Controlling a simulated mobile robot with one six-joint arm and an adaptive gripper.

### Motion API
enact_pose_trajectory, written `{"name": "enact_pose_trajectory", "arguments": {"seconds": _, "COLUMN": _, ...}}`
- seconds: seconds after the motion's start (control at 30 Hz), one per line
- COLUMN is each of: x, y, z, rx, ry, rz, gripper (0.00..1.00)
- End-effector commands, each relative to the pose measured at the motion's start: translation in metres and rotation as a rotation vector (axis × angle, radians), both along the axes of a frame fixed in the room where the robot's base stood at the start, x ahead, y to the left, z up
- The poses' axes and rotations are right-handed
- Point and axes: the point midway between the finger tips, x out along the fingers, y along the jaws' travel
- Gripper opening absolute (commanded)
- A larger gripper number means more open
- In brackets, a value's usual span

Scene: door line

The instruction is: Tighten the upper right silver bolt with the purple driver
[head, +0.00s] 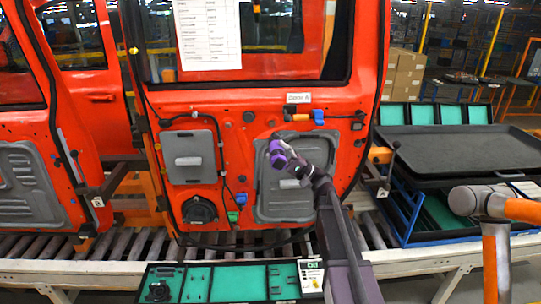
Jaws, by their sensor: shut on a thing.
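The red door (250,100) stands upright in the middle of the head view, with its inner side facing me. My gripper (298,166) is in front of the door's right grey panel (270,205) and is shut on the purple driver (279,152). The driver covers the upper part of that panel. I cannot make out the upper right silver bolt; it is too small to tell or hidden behind the driver or gripper. I cannot tell whether the driver touches the door.
A left grey panel (188,157) and a round black speaker (199,209) sit on the door. A green-lined tray (236,265) lies in front of the roller conveyor (100,243). A black tray (470,148) stands at right, near an orange and grey arm (496,225).

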Motion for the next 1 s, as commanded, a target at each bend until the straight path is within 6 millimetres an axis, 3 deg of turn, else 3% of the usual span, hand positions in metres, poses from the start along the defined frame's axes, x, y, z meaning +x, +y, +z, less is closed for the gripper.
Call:
{"name": "enact_pose_trajectory", "arguments": {"seconds": 0.47, "x": 0.004, "y": 0.0, "z": 0.001, "rx": 0.001, "ry": 0.0, "rz": 0.0, "gripper": 0.0}}
{"name": "enact_pose_trajectory", "arguments": {"seconds": 1.0, "x": 0.038, "y": -0.001, "z": 0.001, "rx": 0.0, "ry": 0.0, "rz": 0.0, "gripper": 0.0}}
